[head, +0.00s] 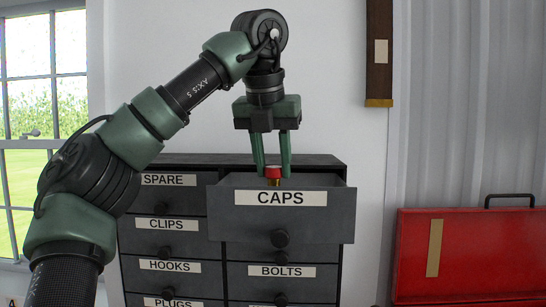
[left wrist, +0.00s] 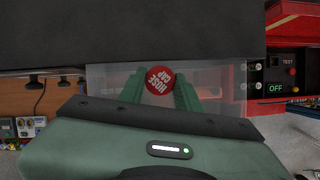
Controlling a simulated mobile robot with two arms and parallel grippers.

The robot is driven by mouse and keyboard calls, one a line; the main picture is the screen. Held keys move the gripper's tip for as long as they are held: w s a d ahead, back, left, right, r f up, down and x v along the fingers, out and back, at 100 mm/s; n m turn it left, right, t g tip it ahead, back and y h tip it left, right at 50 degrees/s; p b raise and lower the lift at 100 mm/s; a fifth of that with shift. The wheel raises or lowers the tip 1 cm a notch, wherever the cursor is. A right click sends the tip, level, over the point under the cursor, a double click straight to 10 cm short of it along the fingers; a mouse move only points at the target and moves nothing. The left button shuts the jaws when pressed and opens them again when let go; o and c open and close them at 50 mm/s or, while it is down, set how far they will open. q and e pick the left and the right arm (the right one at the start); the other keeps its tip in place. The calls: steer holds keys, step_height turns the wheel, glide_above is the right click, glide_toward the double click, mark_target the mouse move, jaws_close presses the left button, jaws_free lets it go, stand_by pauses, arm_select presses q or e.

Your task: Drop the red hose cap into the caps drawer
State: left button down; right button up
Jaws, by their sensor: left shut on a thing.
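The red hose cap (head: 273,173) has a brass-coloured lower part, and its round face with lettering shows in the left wrist view (left wrist: 160,80). My left gripper (head: 273,172) points down and is shut on the cap, one green finger on each side; the fingers also show in the left wrist view (left wrist: 160,92). The caps drawer (head: 280,224) is pulled out, with a white CAPS label and a dark knob. The cap appears just above the top edge of its front panel; its exact depth over the opening is unclear. The drawer's inside is mostly hidden. My right gripper is not in view.
The dark cabinet (head: 165,248) has other labelled drawers, such as SPARE, CLIPS, HOOKS and BOLTS, which look closed. A red metal case (head: 468,256) stands at the right. A window (head: 40,80) is at the left. The wall space around the gripper is clear.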

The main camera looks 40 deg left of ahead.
arm_select(q)
steer(key=shift+s+d, duration=0.1)
steer(key=c, duration=1.3)
jaws_free()
steer(key=shift+s+d+r, duration=0.1)
steer(key=shift+c, duration=0.2)
steer(key=o, duration=0.4)
steer(key=v, duration=0.7)
steer(key=shift+s+r, duration=0.1)
steer(key=shift+r, duration=0.25)
steer(key=shift+f, duration=0.1)
